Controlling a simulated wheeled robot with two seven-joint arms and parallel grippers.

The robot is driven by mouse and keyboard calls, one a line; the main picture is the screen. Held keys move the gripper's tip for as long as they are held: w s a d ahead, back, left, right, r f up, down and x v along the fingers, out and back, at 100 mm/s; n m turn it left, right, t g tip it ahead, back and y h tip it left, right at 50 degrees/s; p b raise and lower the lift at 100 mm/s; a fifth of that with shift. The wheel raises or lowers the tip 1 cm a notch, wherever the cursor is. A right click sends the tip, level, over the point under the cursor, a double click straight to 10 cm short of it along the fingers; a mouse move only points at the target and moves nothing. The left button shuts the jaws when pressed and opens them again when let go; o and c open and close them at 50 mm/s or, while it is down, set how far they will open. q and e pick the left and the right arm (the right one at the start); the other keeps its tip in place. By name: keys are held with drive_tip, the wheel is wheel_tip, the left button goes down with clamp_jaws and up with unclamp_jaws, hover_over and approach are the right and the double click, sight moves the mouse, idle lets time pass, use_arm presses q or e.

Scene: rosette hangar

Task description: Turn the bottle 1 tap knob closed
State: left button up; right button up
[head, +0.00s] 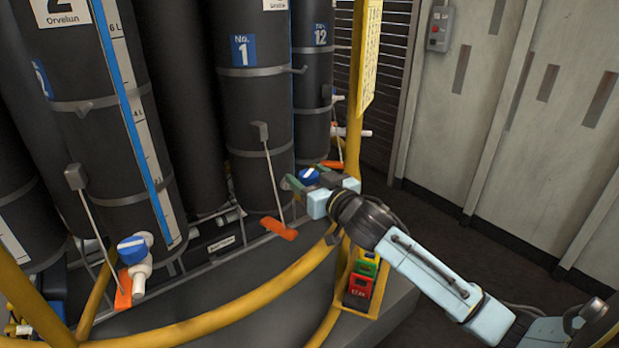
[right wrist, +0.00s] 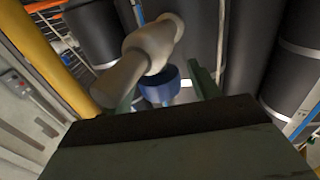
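Bottle 1 (head: 250,115) is a tall black cylinder with a blue "No. 1" label. Its blue tap knob (head: 309,176) shows low at its right, beside my right gripper (head: 306,181). In the right wrist view the blue knob (right wrist: 160,88) lies between the two green fingers of my right gripper (right wrist: 164,84), under a pale tap body (right wrist: 150,50). The fingers stand apart, with a gap visible beside the knob. The knob's exact turn angle is hard to tell. My left gripper is not in view.
Bottle 2 (head: 88,85) stands at the left with its own blue-and-white tap knob (head: 132,248). Bottle 12 (head: 312,90) stands behind. A yellow rail (head: 245,305) curves in front, and a yellow post (head: 355,110) rises behind the gripper. Coloured boxes (head: 360,283) sit below.

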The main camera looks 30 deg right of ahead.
drive_tip(key=c, duration=0.9)
drive_tip(key=shift+c, duration=0.3)
drive_tip(key=shift+m+h, duration=0.3)
drive_tip(key=shift+a+h, duration=0.1)
drive_tip(key=shift+h, duration=0.2)
drive_tip(key=shift+m+g+h, duration=0.3)
drive_tip(key=shift+m+h, duration=0.9)
drive_tip(key=shift+h, duration=0.5)
drive_tip(key=o, duration=1)
